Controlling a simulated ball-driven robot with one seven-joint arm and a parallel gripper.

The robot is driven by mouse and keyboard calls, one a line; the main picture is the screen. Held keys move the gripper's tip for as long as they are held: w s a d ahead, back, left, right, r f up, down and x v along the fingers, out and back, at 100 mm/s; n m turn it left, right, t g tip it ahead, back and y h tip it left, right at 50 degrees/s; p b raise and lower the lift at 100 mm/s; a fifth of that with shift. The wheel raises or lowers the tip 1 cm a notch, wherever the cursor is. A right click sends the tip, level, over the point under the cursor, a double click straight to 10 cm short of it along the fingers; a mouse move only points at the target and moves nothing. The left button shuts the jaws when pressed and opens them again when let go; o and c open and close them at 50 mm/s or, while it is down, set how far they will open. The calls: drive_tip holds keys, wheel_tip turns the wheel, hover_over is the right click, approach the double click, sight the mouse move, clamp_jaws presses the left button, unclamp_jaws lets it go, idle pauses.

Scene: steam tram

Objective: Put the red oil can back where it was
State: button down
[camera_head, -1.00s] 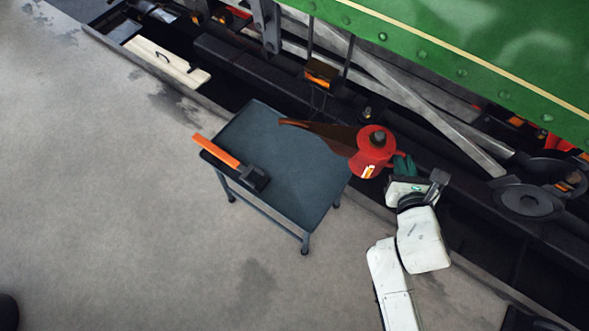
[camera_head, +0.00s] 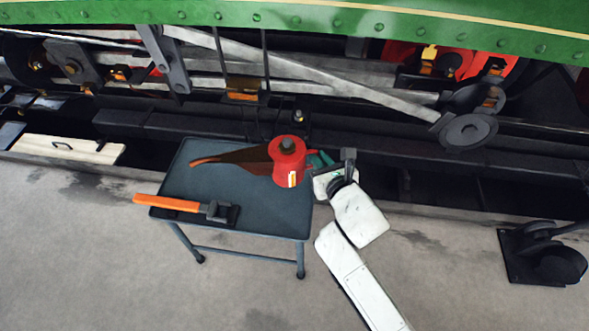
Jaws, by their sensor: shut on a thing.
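The red oil can (camera_head: 287,166) with a long dark brown spout pointing left is at the right part of the small grey-blue table (camera_head: 250,215). My gripper (camera_head: 316,163) comes from the right and is shut on the can's right side, where its handle would be. The can looks upright. From this high view I cannot tell whether its base touches the table top or hangs above it. The fingertips are partly hidden by the can.
A hammer with an orange handle (camera_head: 166,203) lies along the table's front left edge. The green tram (camera_head: 330,18) with its rods and wheels stands behind, across a dark trench. A wooden board (camera_head: 68,149) lies at left and a black device (camera_head: 545,256) stands at right. The front floor is clear.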

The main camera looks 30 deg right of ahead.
drive_tip(key=w+f+b, duration=0.2)
drive_tip(key=f, duration=0.1)
drive_tip(key=w+f+b, duration=0.3)
drive_tip(key=w+a+f+b, duration=0.1)
drive_tip(key=w+f+b, duration=0.1)
drive_tip(key=f, duration=0.2)
drive_tip(key=shift+w+a+b, duration=0.1)
drive_tip(key=shift+w+b, duration=0.25)
drive_tip(key=shift+w, duration=0.05)
drive_tip(key=shift+f, duration=0.15)
drive_tip(key=c, duration=1.2)
unclamp_jaws()
drive_tip(key=shift+f, duration=0.1)
